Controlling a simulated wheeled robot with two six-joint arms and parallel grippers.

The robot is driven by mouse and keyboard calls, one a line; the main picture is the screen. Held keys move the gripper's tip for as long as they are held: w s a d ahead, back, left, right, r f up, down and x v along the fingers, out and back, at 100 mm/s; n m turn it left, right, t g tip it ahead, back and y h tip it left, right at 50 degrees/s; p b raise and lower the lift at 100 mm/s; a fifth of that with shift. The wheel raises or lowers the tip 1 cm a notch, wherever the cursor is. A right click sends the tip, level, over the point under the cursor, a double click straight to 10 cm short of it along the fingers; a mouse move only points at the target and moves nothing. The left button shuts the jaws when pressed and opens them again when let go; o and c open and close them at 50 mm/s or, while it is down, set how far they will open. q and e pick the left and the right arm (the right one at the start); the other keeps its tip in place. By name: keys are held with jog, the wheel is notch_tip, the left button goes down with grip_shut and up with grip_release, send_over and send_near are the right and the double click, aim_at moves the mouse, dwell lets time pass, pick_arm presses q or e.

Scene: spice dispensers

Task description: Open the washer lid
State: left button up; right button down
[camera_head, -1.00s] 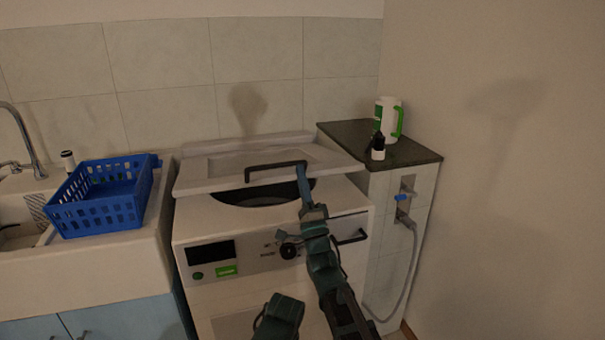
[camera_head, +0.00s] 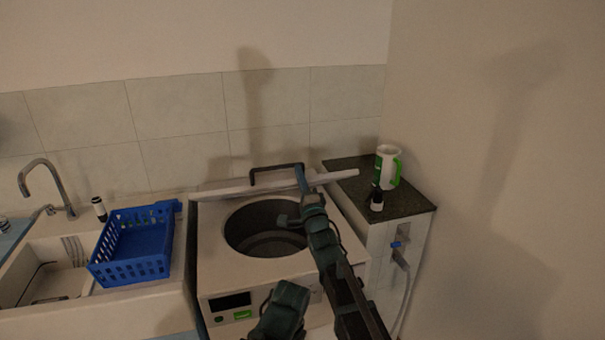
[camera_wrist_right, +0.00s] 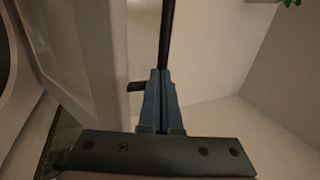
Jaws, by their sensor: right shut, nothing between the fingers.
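The white washer (camera_head: 285,270) stands in the middle of the head view with its round drum opening uncovered. Its lid (camera_head: 225,188) is tilted up at the back and appears almost edge-on. The dark lid handle (camera_head: 276,167) sticks up from it. My right gripper (camera_head: 299,173) is at the right end of the handle. In the right wrist view the gripper (camera_wrist_right: 160,75) is shut, its fingertips right at the dark handle bar (camera_wrist_right: 167,35), with the pale lid (camera_wrist_right: 95,50) to the left. I cannot tell whether they touch.
A blue basket (camera_head: 135,245) sits on the sink counter at left, near a faucet (camera_head: 48,185). A dark-topped ledge (camera_head: 345,170) at right holds a white-and-green jug (camera_head: 386,166) and a small dark bottle (camera_head: 377,200). The tiled wall (camera_head: 180,140) is close behind the lid.

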jog(key=w+a+r+g+p, duration=0.1)
jog(key=w+a+r+p, duration=0.2)
jog(key=w+r+p, duration=0.6)
jog(key=w+a+r+g+p, duration=0.1)
jog(key=w+a+r+p, duration=0.3)
jog(key=w+r+p, duration=0.5)
jog(key=shift+w+a+r+h+p, duration=0.15)
jog(key=shift+w+a+h+p, duration=0.2)
jog(key=shift+w+p, duration=1.6)
jog(key=shift+w+d+b, duration=0.1)
jog(key=shift+w+b, duration=0.35)
jog(key=shift+b, duration=0.05)
